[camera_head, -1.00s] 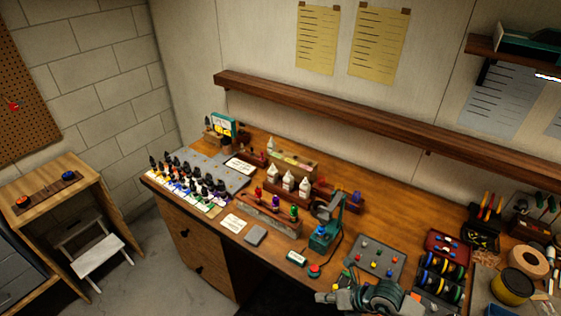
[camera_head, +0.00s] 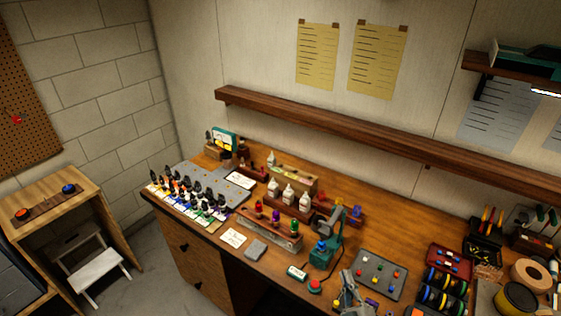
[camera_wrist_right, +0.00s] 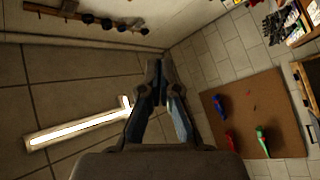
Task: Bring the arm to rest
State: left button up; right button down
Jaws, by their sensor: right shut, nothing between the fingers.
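My right gripper (camera_head: 348,282) is at the bottom of the head view, in front of the grey tray with coloured knobs (camera_head: 378,274). It points upward and holds nothing. In the right wrist view its two dark fingers (camera_wrist_right: 163,68) come together at their tips, with no object between them. A teal bench device (camera_head: 325,255) with a blue part stands on the bench just behind it. My left gripper does not show.
The wooden bench (camera_head: 400,235) holds rows of dark-capped bottles (camera_head: 190,188), white bottles (camera_head: 288,195) and a black rack of coloured discs (camera_head: 443,288). A wall shelf (camera_head: 350,127) runs above. The wrist view shows a pegboard (camera_wrist_right: 250,105) and a lit lamp (camera_wrist_right: 80,122).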

jog(key=s+d+f+m+g+h, duration=0.3)
jog(key=s+d+f+m+g, duration=0.15)
jog(key=f, duration=0.45)
jog(key=s+d+f+m+g+h, duration=0.3)
jog(key=f+m+g, duration=0.15)
jog(key=f, duration=0.45)
jog(key=s+a+f+m+g+y, duration=0.1)
jog(key=s+a+f+g, duration=0.1)
jog(key=s+f+g, duration=0.45)
jog(key=s+a+f+g+y, duration=0.2)
jog(key=s+f, duration=0.1)
jog(key=s, duration=0.6)
notch_tip(320, 180, down, 28)
jog(key=s, duration=0.2)
jog(key=s+d+f+g+b, duration=0.1)
jog(key=s+d+f+g, duration=0.1)
jog(key=s+f, duration=1.3)
jog(key=shift+s+d+f+h, duration=0.35)
jog(key=shift+s+d, duration=0.3)
jog(key=shift+s, duration=0.25)
